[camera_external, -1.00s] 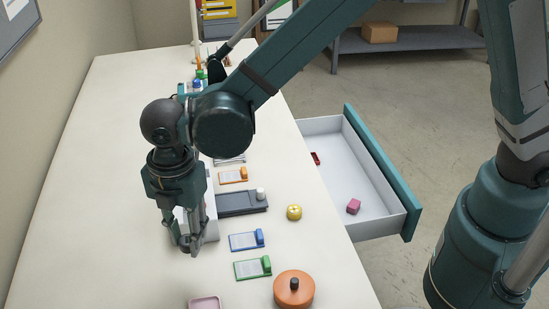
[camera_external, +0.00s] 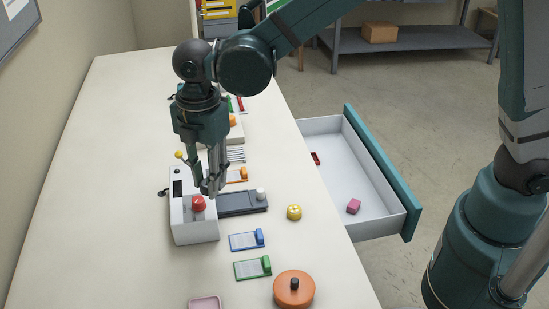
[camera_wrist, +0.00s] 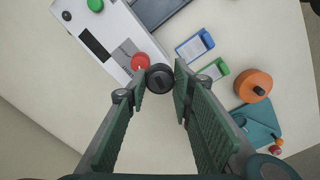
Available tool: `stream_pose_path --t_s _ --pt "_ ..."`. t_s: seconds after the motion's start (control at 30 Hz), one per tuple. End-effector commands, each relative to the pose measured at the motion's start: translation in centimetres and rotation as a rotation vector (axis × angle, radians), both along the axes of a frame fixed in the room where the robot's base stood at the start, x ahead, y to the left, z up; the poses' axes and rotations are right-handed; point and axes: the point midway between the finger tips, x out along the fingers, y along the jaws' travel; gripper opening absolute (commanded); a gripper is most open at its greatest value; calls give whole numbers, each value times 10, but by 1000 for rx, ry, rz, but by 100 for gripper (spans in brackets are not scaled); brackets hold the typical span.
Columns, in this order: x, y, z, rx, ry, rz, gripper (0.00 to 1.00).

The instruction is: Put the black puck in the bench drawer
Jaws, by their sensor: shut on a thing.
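The black puck (camera_wrist: 160,78) is between my fingertips in the wrist view. My gripper (camera_external: 211,187) is shut on it and hangs above the bench, by the white laminator. The puck is hard to make out in the external view. The bench drawer (camera_external: 385,165) is pulled open at the bench's right side, with a teal front and a pale interior. A pink cube (camera_external: 353,206) and a small dark red item (camera_external: 315,158) lie in it.
The white box-shaped machine (camera_external: 194,232) with a red button (camera_external: 198,203) stands below my gripper. A grey slab (camera_external: 240,202), a yellow round item (camera_external: 294,212), blue (camera_external: 246,241) and green (camera_external: 252,268) clipped cards and an orange round lidded thing (camera_external: 294,290) are on the bench.

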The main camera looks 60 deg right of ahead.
Motion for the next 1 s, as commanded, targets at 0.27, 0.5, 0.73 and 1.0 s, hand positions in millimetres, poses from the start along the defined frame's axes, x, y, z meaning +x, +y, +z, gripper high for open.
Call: stream_pose_path --t_s 0.27,0.5,0.73,1.0 --pt "10 -76 3 0 0 -118 13" --pt "11 -139 5 0 0 -215 13" --pt "7 -197 6 0 0 -311 13" --pt "-5 -263 7 0 0 -421 13"
